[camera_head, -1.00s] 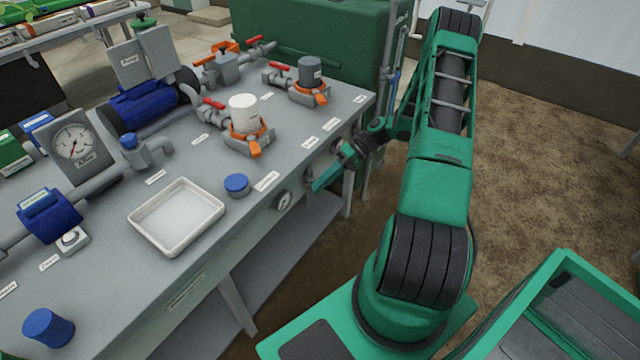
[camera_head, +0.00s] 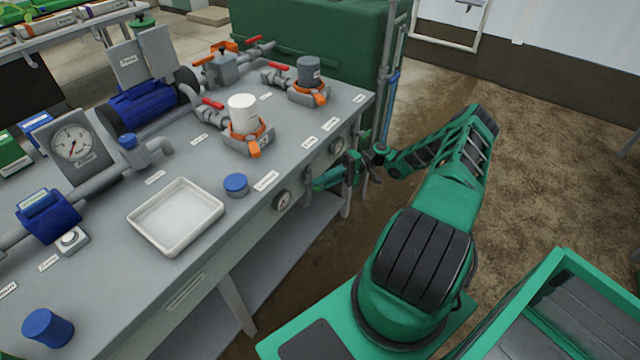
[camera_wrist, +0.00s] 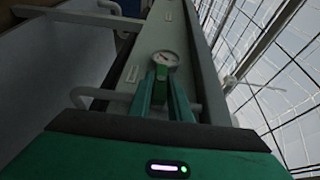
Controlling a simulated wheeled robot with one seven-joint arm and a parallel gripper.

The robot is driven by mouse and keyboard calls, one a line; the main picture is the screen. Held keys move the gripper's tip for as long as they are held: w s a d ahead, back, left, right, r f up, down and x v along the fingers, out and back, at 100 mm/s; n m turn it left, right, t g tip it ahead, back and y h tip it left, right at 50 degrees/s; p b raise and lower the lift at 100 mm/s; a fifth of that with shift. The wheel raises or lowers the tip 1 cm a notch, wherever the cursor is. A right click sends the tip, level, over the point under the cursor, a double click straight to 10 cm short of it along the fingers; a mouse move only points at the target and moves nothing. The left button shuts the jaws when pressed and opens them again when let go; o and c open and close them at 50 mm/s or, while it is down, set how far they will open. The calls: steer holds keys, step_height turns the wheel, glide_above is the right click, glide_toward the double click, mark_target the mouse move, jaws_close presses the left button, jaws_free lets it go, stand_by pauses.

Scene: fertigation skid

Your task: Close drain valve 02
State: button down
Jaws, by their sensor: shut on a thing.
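My gripper (camera_head: 314,182) is at the bench's front edge, pointing left along it. Its green fingers are close together, with their tips at a small grey valve handle (camera_head: 308,176) on the bench front. The fingers mostly cover the handle, and I cannot read a number on it. The held part is hidden there.
On the bench top (camera_head: 120,265) stand a white tray (camera_head: 140,228), a blue cap (camera_head: 236,184) and orange-based pots with red-handled valves. Open floor lies right.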

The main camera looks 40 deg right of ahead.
steer(key=shift+d+f+y, duration=0.15)
steer(key=shift+y, duration=0.15)
stand_by(0.5)
steer(key=c, duration=1.7)
jaws_free()
steer(key=d, duration=1)
steer(key=shift+s+d+f, duration=0.2)
steer(key=shift+d, duration=0.2)
steer(key=shift+s, duration=0.15)
